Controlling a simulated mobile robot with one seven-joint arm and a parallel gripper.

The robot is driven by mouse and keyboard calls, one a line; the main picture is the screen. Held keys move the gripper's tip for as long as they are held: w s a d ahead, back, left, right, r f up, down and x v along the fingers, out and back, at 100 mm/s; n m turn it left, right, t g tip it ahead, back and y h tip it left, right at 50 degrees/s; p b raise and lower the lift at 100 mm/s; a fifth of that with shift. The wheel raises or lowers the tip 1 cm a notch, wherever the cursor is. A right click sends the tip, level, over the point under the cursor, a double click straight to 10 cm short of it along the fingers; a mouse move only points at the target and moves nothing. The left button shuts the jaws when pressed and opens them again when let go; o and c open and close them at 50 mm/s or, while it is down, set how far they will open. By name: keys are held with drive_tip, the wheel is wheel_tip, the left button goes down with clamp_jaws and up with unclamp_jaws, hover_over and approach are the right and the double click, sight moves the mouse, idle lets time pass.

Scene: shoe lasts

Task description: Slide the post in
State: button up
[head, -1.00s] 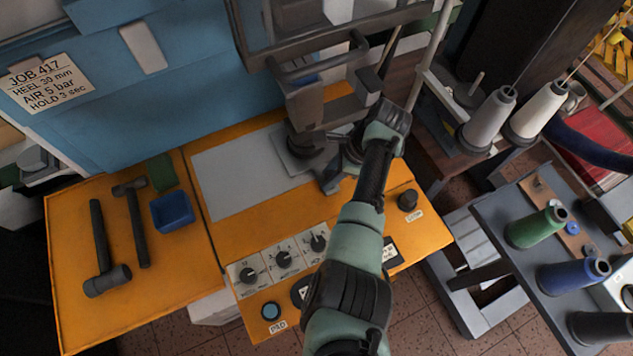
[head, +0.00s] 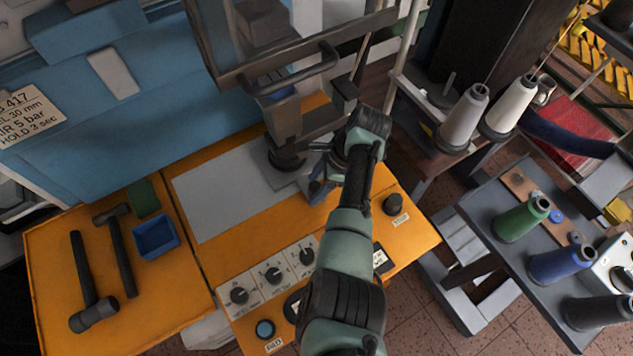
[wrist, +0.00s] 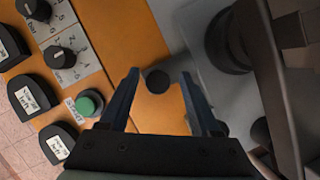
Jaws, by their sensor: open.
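A dark upright post (head: 285,135) with a round foot stands on a light grey plate (head: 262,160) under the machine's head. In the wrist view, a dark round-footed part (wrist: 226,42), apparently the same post, is to the right of the fingers. My gripper (head: 318,188) is low over the orange bench, just right of the post and apart from it. Its blue fingers are spread in the wrist view (wrist: 160,92), with nothing held.
A clear guard with a grey handle (head: 290,72) hangs above the post. Dials (head: 272,275), a green button (wrist: 88,102) and a black stop knob (head: 394,204) sit on the orange bench. Hammers (head: 118,250) and a blue tray (head: 156,238) lie left; thread cones (head: 463,118) stand right.

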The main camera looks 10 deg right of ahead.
drive_tip(key=v, duration=1.3)
drive_tip(key=shift+f, duration=0.1)
